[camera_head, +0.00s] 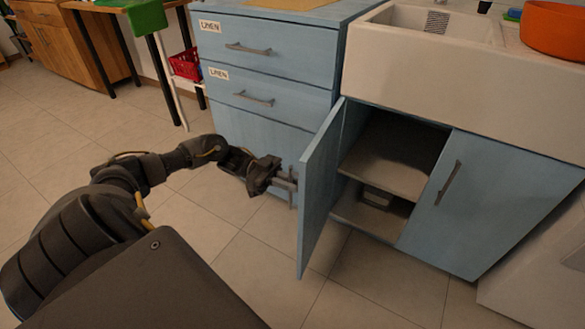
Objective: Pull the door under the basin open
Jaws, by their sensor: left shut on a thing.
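The left door (319,193) of the blue cabinet under the white basin (438,75) stands wide open, swung out toward me. Its inside and the cabinet's shelf (385,167) show. My left gripper (286,181) is at the outer face of this door, shut on its upright metal handle (291,192). The right door (487,203) under the basin is closed, with its own handle (450,183). My right gripper is not in view.
A blue drawer unit (262,98) labelled LINEN stands left of the basin cabinet. An orange pot (556,29) is at the top right. A red basket (185,64) is under a table at the back left. The tiled floor (235,265) before the door is clear.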

